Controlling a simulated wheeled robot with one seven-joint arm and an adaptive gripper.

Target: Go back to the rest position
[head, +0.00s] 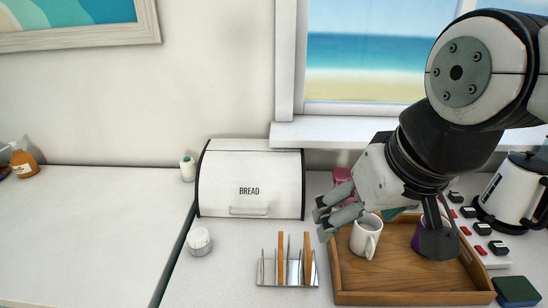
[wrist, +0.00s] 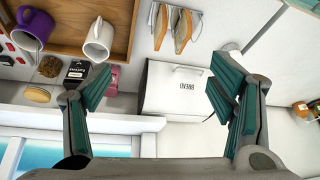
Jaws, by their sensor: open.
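My gripper (head: 322,217) is open and empty. In the head view it hangs above the counter, between the bread bin (head: 249,207) and the wooden tray (head: 410,298), with its fingers pointing left and down. In the wrist view its two fingers (wrist: 160,92) are spread wide, with nothing between them but the bread bin (wrist: 172,90) and counter in the background. A white mug (head: 366,237) stands on the tray below my gripper. A purple mug (head: 416,236) is partly hidden behind my arm's end in the head view; it shows more clearly in the wrist view (wrist: 36,24).
A metal rack (head: 290,276) with toast stands at the front of the counter. A white ribbed pot (head: 200,241) is left of it. A kettle (head: 510,193) stands at the right; a dark green block (head: 515,291) lies near the tray. The counter at far left is largely clear.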

